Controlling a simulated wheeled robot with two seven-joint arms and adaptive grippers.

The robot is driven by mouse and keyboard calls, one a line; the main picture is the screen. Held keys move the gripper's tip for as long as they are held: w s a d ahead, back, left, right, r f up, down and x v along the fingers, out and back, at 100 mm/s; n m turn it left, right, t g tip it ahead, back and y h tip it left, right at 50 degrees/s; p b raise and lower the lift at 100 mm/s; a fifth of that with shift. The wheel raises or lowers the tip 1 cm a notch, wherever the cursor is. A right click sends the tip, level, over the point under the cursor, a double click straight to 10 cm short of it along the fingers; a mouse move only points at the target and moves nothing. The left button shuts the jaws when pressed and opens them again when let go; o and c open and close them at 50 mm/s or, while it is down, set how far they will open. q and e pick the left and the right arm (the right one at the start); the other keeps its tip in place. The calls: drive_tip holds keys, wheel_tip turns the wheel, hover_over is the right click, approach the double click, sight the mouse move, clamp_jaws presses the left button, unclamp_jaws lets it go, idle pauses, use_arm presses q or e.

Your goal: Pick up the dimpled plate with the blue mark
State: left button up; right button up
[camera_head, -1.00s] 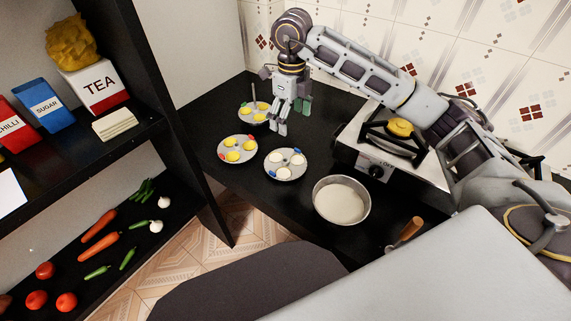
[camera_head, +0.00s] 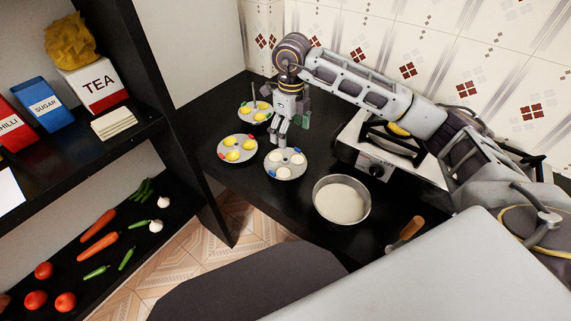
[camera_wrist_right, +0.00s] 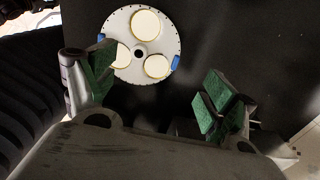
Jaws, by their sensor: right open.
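A round metal dimpled plate (camera_head: 285,172) with white fillings and small blue marks on its rim lies on the black counter. It also shows in the right wrist view (camera_wrist_right: 139,53), at the top. My right gripper (camera_head: 291,134) is open and empty, just behind and above this plate in the head view. Its green-padded fingers (camera_wrist_right: 156,86) are spread apart, with the plate beyond them. A third one (camera_head: 254,112) with yellow fillings stands behind, partly hidden. My left gripper is out of view.
A pan of white liquid (camera_head: 342,200) stands near the counter's front edge, right of the plates. A stove (camera_head: 374,164) is behind it, partly covered by my right arm. A dark shelf (camera_head: 190,150) bounds the left.

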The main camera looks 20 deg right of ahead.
sight(291, 156)
wheel_tip(291, 156, down, 3)
drive_tip(key=shift+f, duration=0.85)
wheel_tip(291, 156, down, 3)
drive_tip(key=shift+s+d+r, duration=0.1)
drive_tip(key=shift+f, duration=0.6)
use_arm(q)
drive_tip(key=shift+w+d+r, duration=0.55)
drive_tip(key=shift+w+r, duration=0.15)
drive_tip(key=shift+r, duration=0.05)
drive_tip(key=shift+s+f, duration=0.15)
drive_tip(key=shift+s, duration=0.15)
use_arm(e)
drive_tip(key=c, duration=1)
